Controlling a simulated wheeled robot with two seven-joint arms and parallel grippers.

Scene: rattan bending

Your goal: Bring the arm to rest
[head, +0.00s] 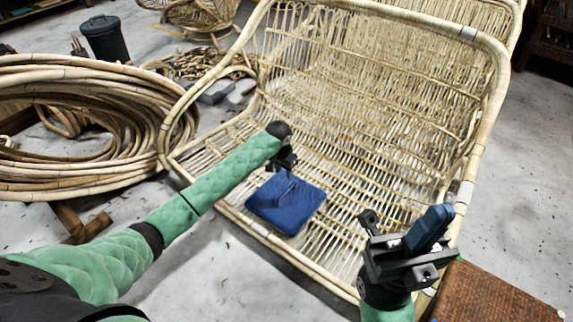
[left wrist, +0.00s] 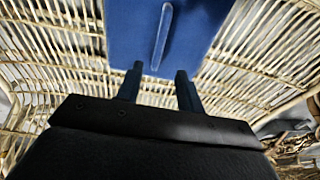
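My left gripper (head: 285,160) hangs over the rattan seat, just above a flat blue pad. In the left wrist view its two fingers (left wrist: 159,72) are apart, with nothing visible between them. The blue pad (head: 305,205) lies on the front part of the seat, with a thin raised strip on top. In the left wrist view the pad (left wrist: 200,35) is beyond the fingertips and its strip lines up with the gap. My right gripper (head: 402,250) is at the lower right by the seat's edge.
The rattan bench (head: 350,100) fills the middle and right. A large coil of rattan (head: 75,185) is at the left, with a dark bin (head: 106,42) behind it. A brown woven surface (head: 490,295) is at the lower right. Bare floor (head: 215,262) shows in front.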

